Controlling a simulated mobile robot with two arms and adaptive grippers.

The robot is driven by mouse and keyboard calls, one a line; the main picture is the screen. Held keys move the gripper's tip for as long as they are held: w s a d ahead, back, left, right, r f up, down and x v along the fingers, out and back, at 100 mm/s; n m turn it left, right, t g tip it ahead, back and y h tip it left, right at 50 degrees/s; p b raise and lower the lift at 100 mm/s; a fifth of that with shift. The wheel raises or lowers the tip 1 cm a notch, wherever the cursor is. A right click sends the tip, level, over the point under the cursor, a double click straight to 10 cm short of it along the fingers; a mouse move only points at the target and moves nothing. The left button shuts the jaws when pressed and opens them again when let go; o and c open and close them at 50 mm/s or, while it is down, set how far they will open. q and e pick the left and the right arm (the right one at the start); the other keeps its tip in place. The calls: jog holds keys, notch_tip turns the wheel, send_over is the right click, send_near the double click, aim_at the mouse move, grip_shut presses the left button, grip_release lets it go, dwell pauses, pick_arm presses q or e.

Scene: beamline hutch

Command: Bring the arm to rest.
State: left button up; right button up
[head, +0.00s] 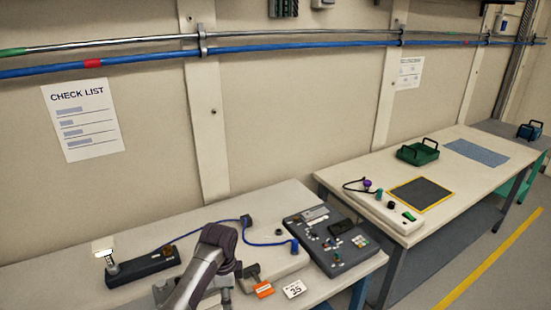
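One of my arms (207,265), grey and purple, rises from the bottom edge in front of the near bench (70,275). It bends at a joint near the middle of the bench and comes down again toward the bottom edge. I cannot tell for sure which arm it is. No gripper fingers can be made out, and the arm hides part of the bench front. My other arm does not show.
The far bench (455,180) holds a green tray (418,153) and a dark mat (421,193).

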pick_arm(q)
jog(key=s+f+n, duration=0.4)
jog(key=s+f, duration=0.1)
jog(key=s, duration=0.5)
jog(key=s+a+r+n+t, duration=0.2)
jog(key=s+r+n, duration=0.25)
jog(key=s, duration=0.75)
jog(key=s+a+r+n+t, duration=0.1)
jog(key=s+a+r+n, duration=0.15)
jog(key=s+n, duration=0.6)
jog(key=s+d+f+m+g+b, duration=0.1)
jog(key=s+f+m+b, duration=0.1)
jog(key=f, duration=1.3)
jog(key=s+f+m+b, duration=0.1)
jog(key=s+f+b, duration=0.1)
jog(key=f, duration=1.2)
jog(key=s+a+f+b, duration=0.1)
jog(key=s+f, duration=0.7)
jog(key=f, duration=0.2)
jog(key=s+a+f+g+b, duration=0.1)
jog(key=s+a+f+b, duration=0.1)
jog(key=s+f, duration=0.6)
notch_tip(320, 180, down, 3)
jog(key=shift+s+r, duration=0.15)
jog(key=shift+r, duration=0.05)
